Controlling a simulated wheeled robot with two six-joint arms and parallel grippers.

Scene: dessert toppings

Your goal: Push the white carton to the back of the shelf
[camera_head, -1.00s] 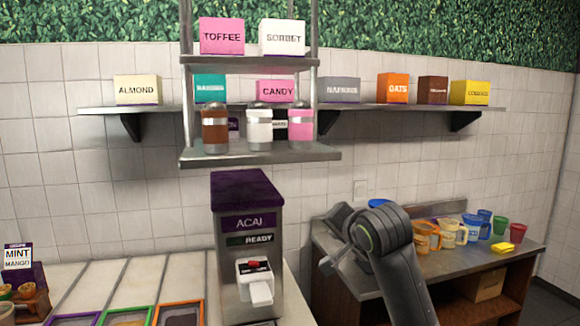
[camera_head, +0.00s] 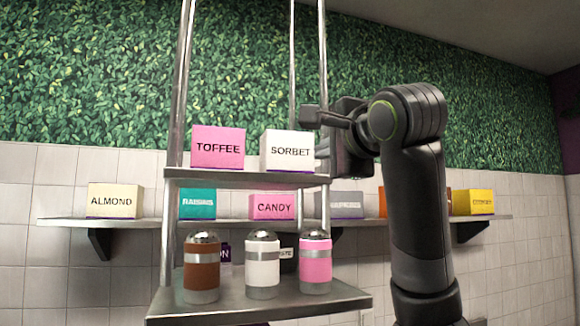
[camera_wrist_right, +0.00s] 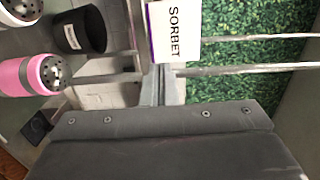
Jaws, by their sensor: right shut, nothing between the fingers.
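The white carton marked SORBET (camera_head: 287,152) stands upright on the upper hanging shelf (camera_head: 220,178), to the right of the pink TOFFEE carton (camera_head: 216,150). In the right wrist view the white carton (camera_wrist_right: 174,32) shows at the top, just beyond the fingertips. My right gripper (camera_head: 312,116) is shut and empty, raised above the carton's top right edge in the head view. In the wrist view the closed fingers (camera_wrist_right: 159,84) look apart from the carton. My left gripper is not in view.
Brown, white and pink jars (camera_head: 315,262) stand on the lower hanging shelf (camera_head: 250,308). Metal posts (camera_head: 181,90) hold both shelves. A wall shelf behind carries several cartons, among them ALMOND (camera_head: 114,200) and CANDY (camera_head: 272,207). A leafy wall is at the back.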

